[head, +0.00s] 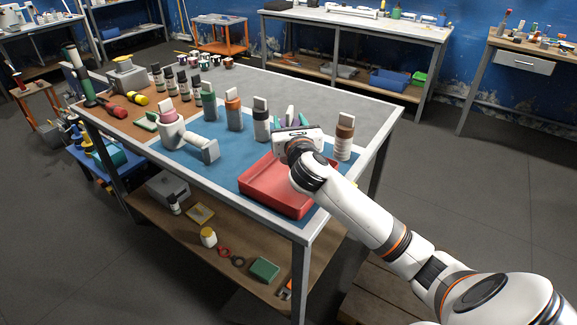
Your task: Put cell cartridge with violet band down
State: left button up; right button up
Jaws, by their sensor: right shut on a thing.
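My right gripper (291,121) reaches in from the lower right over the table's blue mat, beyond the red tray. It is shut on a pale upright piece, the cell cartridge (290,113), of which only a little shows behind the gripper body. Its band, its lower end and whether it touches the mat are hidden. My left gripper is not in view.
The red tray (262,190) lies at the mat's near edge, below my right wrist. Several dark bottles (170,82) stand farther back. The grey tabletop (310,95) behind is clear.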

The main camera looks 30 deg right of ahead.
notch_tip(320, 180, down, 3)
jog(key=shift+s+a+r, duration=0.1)
jog(key=shift+s, duration=0.05)
jog(key=shift+f+b, duration=0.7)
jog(key=shift+f, duration=1.55)
jog(key=shift+f, duration=0.15)
jog(key=o, duration=1.1)
jog(key=v, duration=1.2)
